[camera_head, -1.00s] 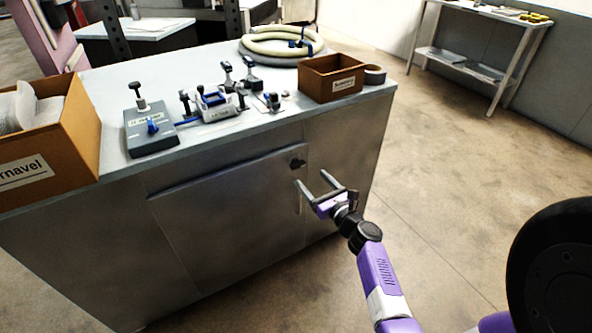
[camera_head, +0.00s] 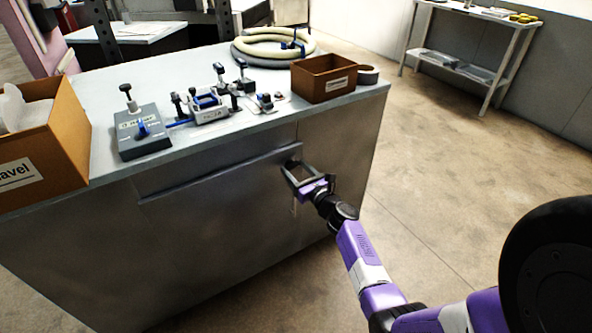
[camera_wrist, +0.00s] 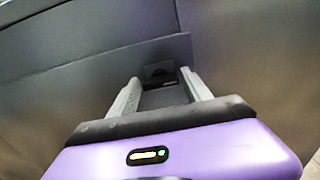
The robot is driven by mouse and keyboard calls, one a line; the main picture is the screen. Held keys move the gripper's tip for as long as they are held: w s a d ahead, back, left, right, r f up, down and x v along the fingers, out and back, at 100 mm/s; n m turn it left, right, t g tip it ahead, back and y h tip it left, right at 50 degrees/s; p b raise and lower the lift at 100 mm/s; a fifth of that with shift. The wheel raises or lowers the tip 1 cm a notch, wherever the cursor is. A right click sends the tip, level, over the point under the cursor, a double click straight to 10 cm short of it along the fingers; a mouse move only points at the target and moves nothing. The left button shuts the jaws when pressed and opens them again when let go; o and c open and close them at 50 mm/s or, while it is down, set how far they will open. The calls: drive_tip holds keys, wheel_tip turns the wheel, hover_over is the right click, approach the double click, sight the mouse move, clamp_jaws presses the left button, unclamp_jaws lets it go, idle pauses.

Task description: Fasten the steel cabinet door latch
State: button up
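The steel cabinet door (camera_head: 215,235) fills the front of the cabinet under the bench top and looks flush with it. Its small black latch (camera_wrist: 160,71) is near the door's upper right corner. My gripper (camera_head: 292,166) is at the latch with its fingers pointing to the door. In the wrist view the two fingers (camera_wrist: 161,90) are apart, and the latch lies between and just beyond their tips. I cannot tell whether they touch it. In the head view the gripper mostly covers the latch.
The bench top holds a brown box (camera_head: 324,78), a grey tape roll (camera_head: 368,74), a coiled hose (camera_head: 272,47), small clamps and fixtures (camera_head: 208,108) and a larger cardboard box (camera_head: 45,150). The floor to the right is clear up to a side table (camera_head: 470,60).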

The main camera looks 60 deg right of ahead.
drive_tip(key=c, duration=0.9)
drive_tip(key=n+b, duration=0.3)
drive_tip(key=shift+a+f+n, duration=0.1)
drive_tip(key=shift+f+n, duration=0.1)
drive_tip(key=shift+n, duration=0.1)
drive_tip(key=shift+w+a+f+n+b, duration=0.1)
drive_tip(key=shift+n+b, duration=2.45)
drive_tip(key=shift+n, duration=0.95)
drive_tip(key=shift+a+f+n+b, duration=0.1)
drive_tip(key=shift+n+b, duration=2.45)
drive_tip(key=shift+n, duration=0.95)
drive_tip(key=shift+r+n, duration=0.1)
drive_tip(key=shift+n, duration=0.2)
